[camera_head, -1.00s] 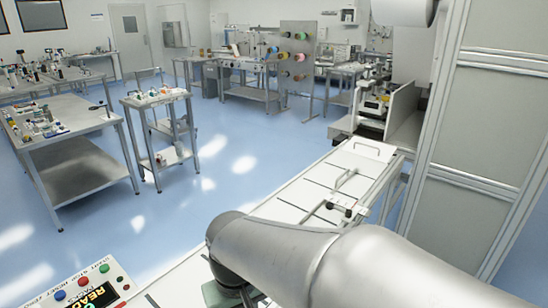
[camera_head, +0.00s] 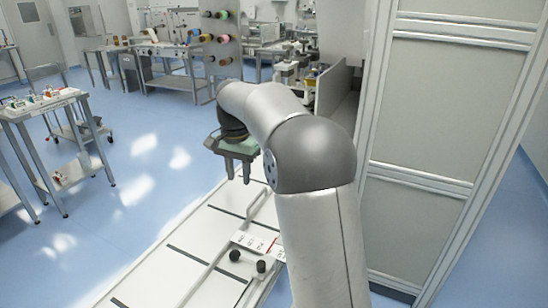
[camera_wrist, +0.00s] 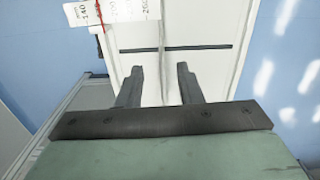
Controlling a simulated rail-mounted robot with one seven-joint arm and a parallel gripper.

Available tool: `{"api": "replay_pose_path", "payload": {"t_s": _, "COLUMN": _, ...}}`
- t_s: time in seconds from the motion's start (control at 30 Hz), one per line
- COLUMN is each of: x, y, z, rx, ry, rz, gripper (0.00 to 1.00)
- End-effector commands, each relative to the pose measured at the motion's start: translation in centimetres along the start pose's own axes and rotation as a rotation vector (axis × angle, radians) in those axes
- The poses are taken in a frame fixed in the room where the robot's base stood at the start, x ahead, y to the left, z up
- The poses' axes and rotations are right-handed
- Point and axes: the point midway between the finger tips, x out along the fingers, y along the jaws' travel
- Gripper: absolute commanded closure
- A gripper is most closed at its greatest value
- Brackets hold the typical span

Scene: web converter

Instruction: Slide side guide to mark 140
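My gripper (camera_head: 238,172) hangs over the white conveyor-like table (camera_head: 205,250), toward its far end. In the wrist view its two fingers (camera_wrist: 160,70) are apart with nothing between them. The side guide appears to be the thin pale rail (camera_head: 207,283) running along the table; a pale bar (camera_wrist: 164,30) also shows ahead of the fingers in the wrist view. A white scale card (camera_head: 257,242) lies across the table. In the wrist view the card (camera_wrist: 130,10) shows a 140 label beside a red line (camera_wrist: 99,14). The guide's exact reading cannot be told.
Two black knobs (camera_head: 248,261) stand near the card. A tall framed panel (camera_head: 445,130) rises at the right. Dark crosswise strips (camera_head: 188,262) mark the tabletop. A machine (camera_head: 300,75) stands beyond. Blue floor at the left is open up to a small cart (camera_head: 45,108).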

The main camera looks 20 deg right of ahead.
Motion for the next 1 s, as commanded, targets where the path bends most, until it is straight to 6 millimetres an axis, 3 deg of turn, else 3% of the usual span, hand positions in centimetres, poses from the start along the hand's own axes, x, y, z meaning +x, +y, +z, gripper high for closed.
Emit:
{"api": "replay_pose_path", "payload": {"t_s": 0.27, "x": 1.5, "y": -0.5, "z": -0.6, "rx": 0.024, "ry": -0.003, "rz": 0.000, "gripper": 0.67}}
{"api": "replay_pose_path", "payload": {"t_s": 1.0, "x": 15.2, "y": -0.5, "z": -0.5, "rx": 0.022, "ry": -0.004, "rz": 0.001, "gripper": 0.67}}
